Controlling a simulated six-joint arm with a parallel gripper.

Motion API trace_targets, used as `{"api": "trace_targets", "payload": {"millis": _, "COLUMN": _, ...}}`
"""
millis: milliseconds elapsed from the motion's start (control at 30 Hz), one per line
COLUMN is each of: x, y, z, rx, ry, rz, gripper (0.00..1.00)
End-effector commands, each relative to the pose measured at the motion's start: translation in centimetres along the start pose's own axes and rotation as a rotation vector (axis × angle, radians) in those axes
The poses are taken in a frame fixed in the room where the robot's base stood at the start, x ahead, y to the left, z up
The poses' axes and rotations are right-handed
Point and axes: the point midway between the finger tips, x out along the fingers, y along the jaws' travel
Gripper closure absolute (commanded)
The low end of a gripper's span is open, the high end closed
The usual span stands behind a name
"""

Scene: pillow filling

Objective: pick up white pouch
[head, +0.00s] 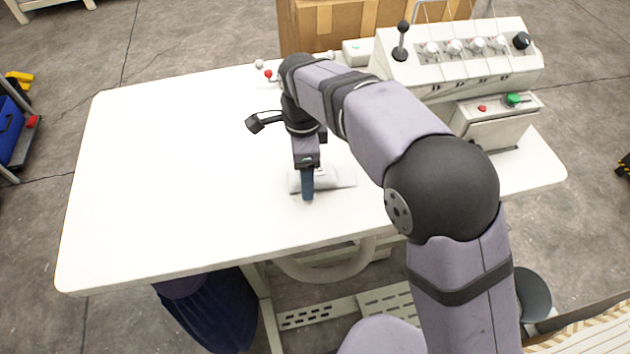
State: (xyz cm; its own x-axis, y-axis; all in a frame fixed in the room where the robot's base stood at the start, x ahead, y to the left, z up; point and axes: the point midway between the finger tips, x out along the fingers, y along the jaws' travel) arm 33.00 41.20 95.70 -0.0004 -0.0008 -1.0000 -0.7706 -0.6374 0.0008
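A white pouch (340,178) lies flat on the white table (170,170), a little in from the near edge. Only one finger shows clearly, seen edge-on. I cannot tell whether the fingers are open or shut, or whether they touch the pouch.
A sewing-type machine (465,50) with a lever and knobs stands at the table's back right, above a control box (495,120) with red and green buttons. A cardboard box (330,25) is behind the table. The table's left half is clear.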

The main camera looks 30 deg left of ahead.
Motion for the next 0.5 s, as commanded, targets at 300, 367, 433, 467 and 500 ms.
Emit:
{"api": "trace_targets", "payload": {"millis": 300, "x": 0.47, "y": -0.02, "z": -0.01, "rx": 0.000, "ry": 0.000, "rz": -0.001, "gripper": 0.34}}
{"api": "trace_targets", "payload": {"millis": 367, "x": 0.47, "y": -0.02, "z": -0.01, "rx": 0.000, "ry": 0.000, "rz": -0.001, "gripper": 0.38}}
{"api": "trace_targets", "payload": {"millis": 433, "x": 0.47, "y": -0.02, "z": -0.01, "rx": 0.000, "ry": 0.000, "rz": -0.001, "gripper": 0.55}}
{"api": "trace_targets", "payload": {"millis": 467, "x": 0.47, "y": -0.02, "z": -0.01, "rx": 0.000, "ry": 0.000, "rz": -0.001, "gripper": 0.62}}
{"api": "trace_targets", "payload": {"millis": 500, "x": 0.47, "y": -0.02, "z": -0.01, "rx": 0.000, "ry": 0.000, "rz": -0.001, "gripper": 0.72}}
